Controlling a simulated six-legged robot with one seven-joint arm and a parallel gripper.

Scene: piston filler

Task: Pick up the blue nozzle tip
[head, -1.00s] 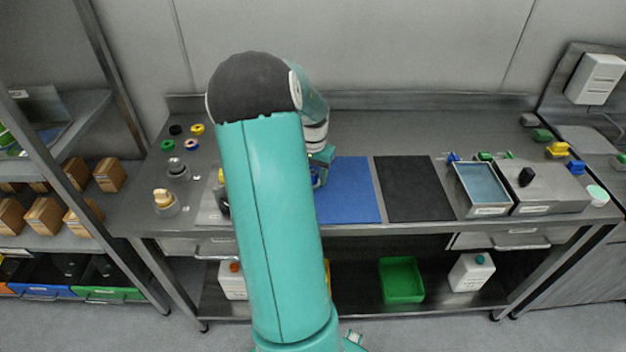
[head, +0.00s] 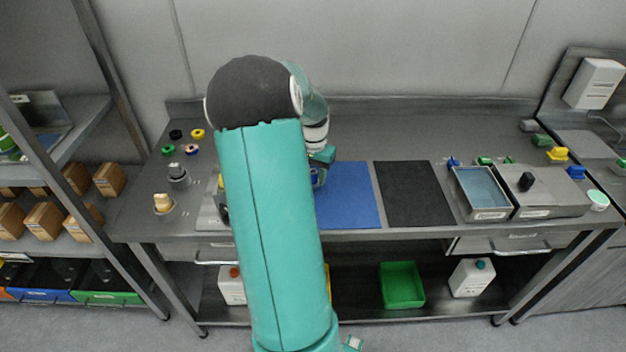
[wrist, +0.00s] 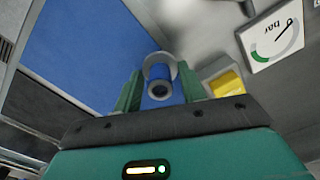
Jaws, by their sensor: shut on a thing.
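A blue nozzle tip (wrist: 159,74) sits between the two green fingers of my gripper (wrist: 159,92) in the wrist view. My gripper is shut on it. A dark round opening with a grey rim faces the camera, and a light grey round part shows just beyond it. I cannot tell whether the tip is still seated on that part. In the head view my gripper (head: 319,176) is at the left edge of the blue mat, mostly hidden by my arm, and only a bit of blue shows there.
The blue mat (head: 348,195) and black mat (head: 408,192) lie clear to the right. Beyond them are a blue-lined tray (head: 482,188) and a grey box with a black knob (head: 540,190). A gauge marked "bar" (wrist: 275,38) and a yellow block (wrist: 226,83) are close to my gripper.

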